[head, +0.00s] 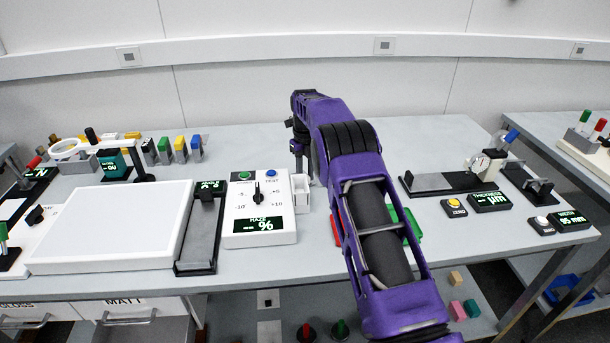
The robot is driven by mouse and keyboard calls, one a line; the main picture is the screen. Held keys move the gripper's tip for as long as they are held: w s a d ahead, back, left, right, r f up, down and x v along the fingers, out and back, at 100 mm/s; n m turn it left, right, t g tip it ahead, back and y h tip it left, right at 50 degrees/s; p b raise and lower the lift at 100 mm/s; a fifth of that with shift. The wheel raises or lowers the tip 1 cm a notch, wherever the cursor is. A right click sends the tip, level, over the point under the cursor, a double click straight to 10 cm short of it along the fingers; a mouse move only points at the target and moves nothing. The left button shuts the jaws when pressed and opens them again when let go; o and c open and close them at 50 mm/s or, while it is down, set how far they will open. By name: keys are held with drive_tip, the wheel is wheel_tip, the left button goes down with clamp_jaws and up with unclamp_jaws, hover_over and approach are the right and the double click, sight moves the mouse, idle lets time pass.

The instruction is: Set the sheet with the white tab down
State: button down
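My gripper (299,172) points down above the table, just behind a small white open-topped holder (300,193). It is small and partly covered by my purple arm, so I cannot tell if it is open, shut or holding anything. I cannot make out a sheet with a white tab; it may be hidden by my arm. Several upright pieces with coloured tops (178,148) stand in a row at the back left, with yellow, green, blue and dark among them.
A large white panel (110,225) and a dark slide fixture (200,235) lie left of the haze meter (260,210). A green tray (412,226) and a red one (338,230) are partly behind my arm. A thickness gauge (482,165) stands right. The table's back middle is clear.

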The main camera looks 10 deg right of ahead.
drive_tip(key=shift+f, duration=0.2)
drive_tip(key=c, duration=0.6)
unclamp_jaws()
